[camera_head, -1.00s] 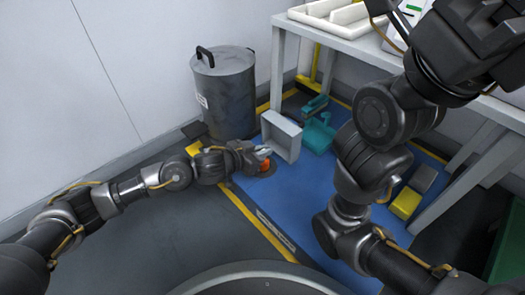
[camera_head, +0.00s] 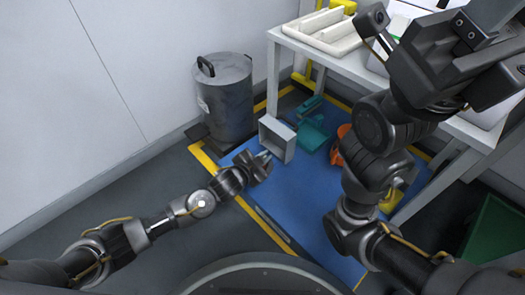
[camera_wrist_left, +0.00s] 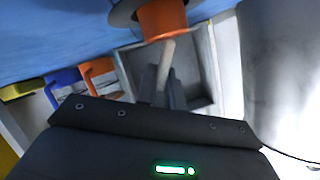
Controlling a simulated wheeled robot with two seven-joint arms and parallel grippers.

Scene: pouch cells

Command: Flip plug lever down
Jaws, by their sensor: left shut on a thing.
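In the left wrist view, an orange plug body (camera_wrist_left: 162,18) sits at the top on a grey round base. A pale, bar-like lever (camera_wrist_left: 166,62) runs from it down to the dark fingers of my left gripper (camera_wrist_left: 160,92). The gripper is shut on this lever, which is slightly tilted in the picture. In the head view my left gripper (camera_head: 262,166) is low over the blue floor mat (camera_head: 290,195), left of the grey open box. The plug is hidden there by the gripper. My right gripper (camera_head: 425,45) is raised at the upper right; its jaw opening is unclear.
A grey open box (camera_head: 277,138), a teal dustpan-like container (camera_head: 313,136) and an orange container (camera_head: 338,147) stand on the mat beyond the left gripper. A grey bin (camera_head: 223,97) stands against the wall. A white table (camera_head: 345,50) holds a white tray (camera_head: 322,30).

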